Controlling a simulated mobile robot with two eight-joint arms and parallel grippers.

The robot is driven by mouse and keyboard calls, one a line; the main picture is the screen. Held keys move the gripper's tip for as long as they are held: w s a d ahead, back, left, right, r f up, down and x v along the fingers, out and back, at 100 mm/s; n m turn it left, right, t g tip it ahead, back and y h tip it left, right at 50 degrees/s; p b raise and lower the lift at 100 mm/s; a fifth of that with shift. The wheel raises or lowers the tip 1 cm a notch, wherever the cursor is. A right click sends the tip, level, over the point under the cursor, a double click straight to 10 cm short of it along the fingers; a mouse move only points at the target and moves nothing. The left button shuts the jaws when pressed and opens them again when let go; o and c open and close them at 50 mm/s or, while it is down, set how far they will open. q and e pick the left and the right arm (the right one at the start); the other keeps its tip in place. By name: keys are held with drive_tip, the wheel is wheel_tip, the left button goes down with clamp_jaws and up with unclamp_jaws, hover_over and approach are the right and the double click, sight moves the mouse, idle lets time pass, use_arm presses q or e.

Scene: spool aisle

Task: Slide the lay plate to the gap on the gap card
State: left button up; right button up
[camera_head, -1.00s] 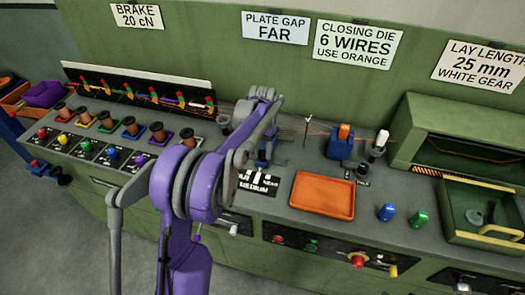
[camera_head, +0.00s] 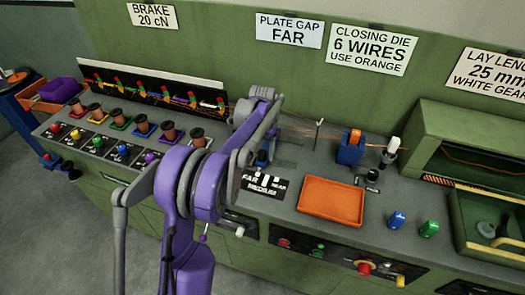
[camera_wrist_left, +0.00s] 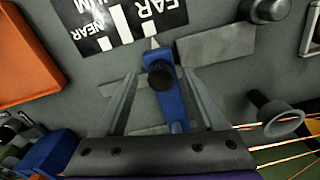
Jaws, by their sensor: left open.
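The lay plate's blue slider (camera_wrist_left: 163,100) with a black knob shows in the wrist view, between my left fingers. It also shows in the head view (camera_head: 262,158), partly hidden by my arm. Its pale pointer tip lies at the card edge, by the bar on the FAR side. The black gap card (camera_head: 252,191) with FAR, MEDIUM and NEAR also shows in the wrist view (camera_wrist_left: 82,36). My left gripper (camera_wrist_left: 163,92) is open, its fingers on either side of the slider with gaps visible. The plate gap sign (camera_head: 289,31) reads FAR. My right gripper is out of view.
An orange tray (camera_head: 331,202) sits right of the card. A blue block with an orange piece (camera_head: 350,150) stands behind it. Copper wires (camera_wrist_left: 290,142) run beside the gripper. Several spools (camera_head: 143,124) stand left.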

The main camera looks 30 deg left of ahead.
use_arm(q)
wheel_tip(320, 180, up, 11)
idle(0.5)
drive_tip(key=shift+f, duration=0.1)
drive_tip(key=s+d+t, duration=0.3)
drive_tip(key=s+d, duration=0.9)
drive_tip(key=s, duration=0.1)
drive_tip(key=s+d+f+t, duration=0.1)
drive_tip(key=s+d+f, duration=0.2)
drive_tip(key=s, duration=0.3)
drive_tip(key=s+d+f+t, duration=0.1)
drive_tip(key=s+d+f, duration=0.2)
drive_tip(key=s, duration=0.4)
drive_tip(key=shift+s+d+f+t, duration=0.2)
drive_tip(key=shift+f+t, duration=0.1)
drive_tip(key=shift+f, duration=0.55)
drive_tip(key=shift+c, duration=0.2)
